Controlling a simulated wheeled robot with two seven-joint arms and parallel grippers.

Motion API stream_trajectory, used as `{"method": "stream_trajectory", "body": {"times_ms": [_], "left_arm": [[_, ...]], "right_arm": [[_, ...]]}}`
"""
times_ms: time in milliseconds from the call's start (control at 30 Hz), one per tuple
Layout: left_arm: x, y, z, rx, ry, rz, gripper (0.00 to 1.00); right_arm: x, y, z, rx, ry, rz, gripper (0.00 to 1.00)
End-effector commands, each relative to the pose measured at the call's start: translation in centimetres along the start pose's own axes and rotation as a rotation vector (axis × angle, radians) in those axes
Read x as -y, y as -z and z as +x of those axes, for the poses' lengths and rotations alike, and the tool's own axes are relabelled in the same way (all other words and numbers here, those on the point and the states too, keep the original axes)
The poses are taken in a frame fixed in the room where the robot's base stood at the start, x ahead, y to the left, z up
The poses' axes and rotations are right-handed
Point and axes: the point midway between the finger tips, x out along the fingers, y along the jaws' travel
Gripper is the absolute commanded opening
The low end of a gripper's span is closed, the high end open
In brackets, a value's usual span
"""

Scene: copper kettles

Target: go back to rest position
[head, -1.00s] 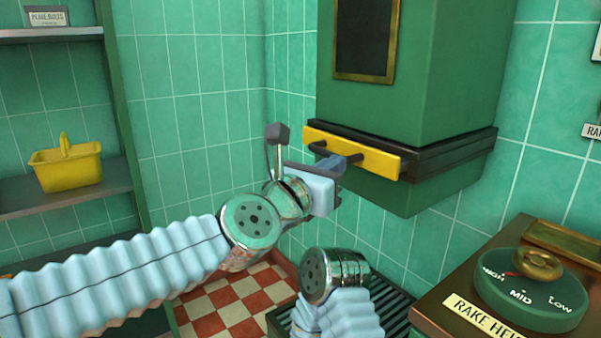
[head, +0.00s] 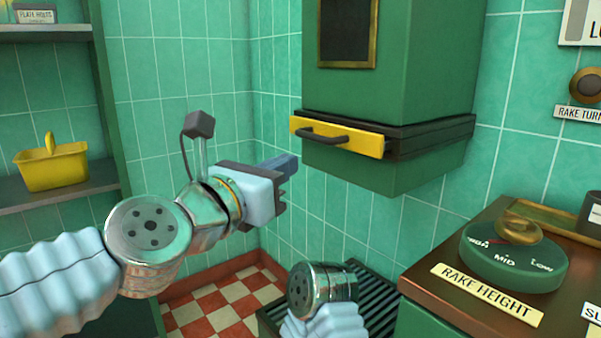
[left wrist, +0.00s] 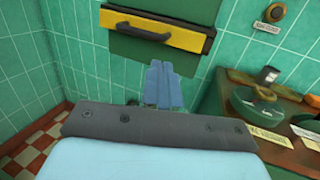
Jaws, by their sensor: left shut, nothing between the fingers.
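My left gripper (head: 283,164) is in the middle of the head view, with its blue fingers shut and nothing between them. It is apart from the yellow drawer front (head: 358,140) with a dark handle (head: 324,135) on the green cabinet (head: 425,60). In the left wrist view the shut fingers (left wrist: 164,85) point toward the wall below the yellow front (left wrist: 180,37). At the bottom of the head view a second metal arm joint of mine shows, but the right gripper's fingers are not seen.
At the right a brown-topped counter (head: 425,270) carries a green dial (head: 515,265) and a RAKE HEIGHT label (head: 487,294). At the left a yellow basket (head: 50,168) stands on a shelf (head: 90,184). A dark slatted grate (head: 377,305) lies low beyond my second arm.

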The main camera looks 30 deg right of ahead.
Motion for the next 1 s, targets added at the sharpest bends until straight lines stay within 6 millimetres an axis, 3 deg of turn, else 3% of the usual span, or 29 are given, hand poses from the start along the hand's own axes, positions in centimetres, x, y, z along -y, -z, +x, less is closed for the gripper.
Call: {"method": "stream_trajectory", "body": {"times_ms": [200,433,567,667,767,867,1000], "left_arm": [[-0.1,0.3,-2.8,-0.001,-0.001,0.000,0.00],[-0.1,0.3,-3.1,-0.005,-0.001,0.002,0.00],[-2.3,3.0,-2.6,-0.049,-0.030,0.062,0.00],[-6.0,8.1,-2.2,-0.137,-0.072,0.179,0.00],[-10.6,15.4,-2.5,-0.268,-0.102,0.346,0.00],[-14.7,23.3,-4.0,-0.413,-0.097,0.518,0.00],[-18.8,34.4,-8.0,-0.618,-0.022,0.749,0.00]], "right_arm": [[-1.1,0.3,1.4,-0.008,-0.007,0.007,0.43],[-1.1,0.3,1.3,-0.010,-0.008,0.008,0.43],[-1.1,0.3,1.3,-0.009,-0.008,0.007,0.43],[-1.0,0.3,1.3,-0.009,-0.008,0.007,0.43],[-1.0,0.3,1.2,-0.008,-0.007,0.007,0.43],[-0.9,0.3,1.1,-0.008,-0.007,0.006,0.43],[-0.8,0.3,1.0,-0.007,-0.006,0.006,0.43]]}}
